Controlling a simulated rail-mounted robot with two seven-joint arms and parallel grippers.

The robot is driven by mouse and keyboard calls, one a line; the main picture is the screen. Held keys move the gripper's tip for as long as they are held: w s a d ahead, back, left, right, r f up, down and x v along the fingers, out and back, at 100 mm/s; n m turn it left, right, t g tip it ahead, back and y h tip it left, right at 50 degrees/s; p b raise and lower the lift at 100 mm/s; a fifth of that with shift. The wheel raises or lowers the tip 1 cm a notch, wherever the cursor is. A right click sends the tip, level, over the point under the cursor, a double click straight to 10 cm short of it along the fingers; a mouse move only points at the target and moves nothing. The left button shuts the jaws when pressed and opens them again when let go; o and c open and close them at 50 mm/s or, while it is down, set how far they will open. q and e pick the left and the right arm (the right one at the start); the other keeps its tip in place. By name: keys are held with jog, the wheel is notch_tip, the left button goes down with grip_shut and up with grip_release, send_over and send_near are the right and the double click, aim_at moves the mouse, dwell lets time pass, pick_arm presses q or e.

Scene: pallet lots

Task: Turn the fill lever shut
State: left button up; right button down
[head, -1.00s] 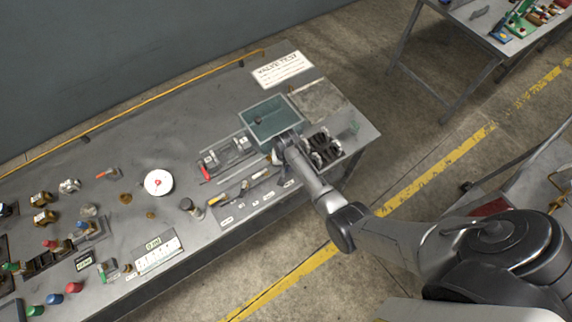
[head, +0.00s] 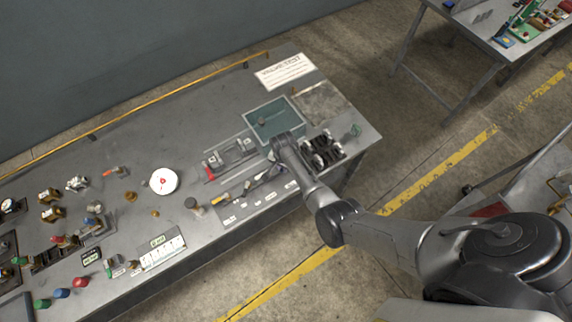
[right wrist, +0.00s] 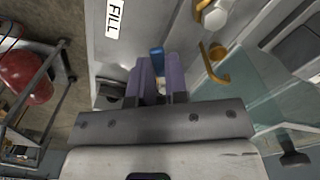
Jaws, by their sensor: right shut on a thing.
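My right gripper (head: 276,150) is at the right part of the bench, by the near side of a teal bin, and hides what is under it. In the right wrist view its two purple fingers (right wrist: 158,78) are shut on a blue lever handle (right wrist: 157,58), of which only the tip shows between them. A white label reading FILL (right wrist: 114,18) is just beyond it on the grey surface, so I take the blue handle as the fill lever. The lever's pivot and exact angle are hidden. My left gripper is not in view.
The teal bin (head: 258,116) is beside my gripper. A black rack (head: 316,163) stands to its right and a tool tray (head: 231,212) to its left. Brass hooks (right wrist: 217,65) are close in the wrist view. A white round dial (head: 163,181) is farther left.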

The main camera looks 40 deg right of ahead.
jog(key=m, duration=0.1)
jog(key=w+m, duration=0.1)
jog(key=m, duration=0.1)
jog(key=shift+w+a, duration=0.1)
jog(key=shift+a, duration=0.05)
jog(key=shift+w+m, duration=0.2)
jog(key=shift+m, duration=0.6)
jog(key=shift+w+m, duration=0.2)
jog(key=shift+m, duration=0.6)
jog(key=c, duration=1.5)
grip_release()
jog(key=o, duration=0.4)
